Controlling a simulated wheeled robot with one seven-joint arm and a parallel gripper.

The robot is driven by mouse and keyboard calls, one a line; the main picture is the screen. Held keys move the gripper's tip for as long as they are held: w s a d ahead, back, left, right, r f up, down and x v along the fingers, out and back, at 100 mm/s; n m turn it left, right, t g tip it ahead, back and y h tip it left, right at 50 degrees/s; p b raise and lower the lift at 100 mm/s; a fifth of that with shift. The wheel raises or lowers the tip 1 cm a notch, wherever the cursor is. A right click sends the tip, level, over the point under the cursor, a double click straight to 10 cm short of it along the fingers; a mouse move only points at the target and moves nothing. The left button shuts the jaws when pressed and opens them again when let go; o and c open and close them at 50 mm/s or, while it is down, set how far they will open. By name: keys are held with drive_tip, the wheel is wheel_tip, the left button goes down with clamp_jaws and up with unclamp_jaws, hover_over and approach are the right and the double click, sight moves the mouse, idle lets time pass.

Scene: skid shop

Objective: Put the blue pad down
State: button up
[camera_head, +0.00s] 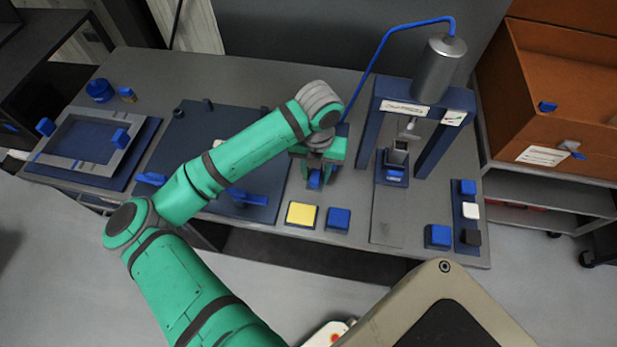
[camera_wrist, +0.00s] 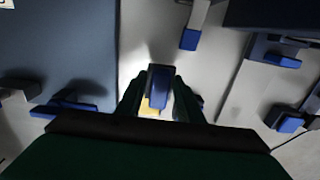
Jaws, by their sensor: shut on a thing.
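My gripper (camera_head: 316,176) is over the middle of the workbench, behind the yellow pad. In the wrist view its two dark fingers (camera_wrist: 160,92) are shut on the blue pad (camera_wrist: 160,75), a small block with a darker end. The held pad (camera_head: 314,181) also shows in the head view under the green jaws, partly hidden by them. I cannot tell whether it touches the bench. A yellow square pad (camera_head: 301,215) and a blue square block (camera_head: 338,220) lie side by side near the bench's front edge.
A press (camera_head: 432,90) with blue posts stands to the right. Another blue block (camera_head: 438,236) and a strip with blue, white and dark blocks (camera_head: 471,211) lie at the right front. A dark mat (camera_head: 170,150) and a framed tray (camera_head: 72,167) are left. Bare bench (camera_head: 345,195) lies between gripper and press.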

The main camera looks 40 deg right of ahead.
drive_tip(key=w+f, duration=0.2)
drive_tip(key=f, duration=0.1)
drive_tip(key=shift+w+a+f, duration=0.1)
drive_tip(key=shift+w+a, duration=0.15)
drive_tip(key=shift+w, duration=0.15)
drive_tip(key=shift+s+f, duration=0.1)
drive_tip(key=shift+f, duration=1.45)
drive_tip(key=shift+f, duration=0.3)
drive_tip(key=shift+s+f, duration=0.1)
drive_tip(key=shift+f, duration=0.3)
drive_tip(key=o, duration=1.1)
drive_tip(key=shift+c, duration=0.2)
drive_tip(key=shift+o, duration=0.2)
wheel_tip(320, 180, up, 14)
drive_tip(key=shift+f, duration=0.25)
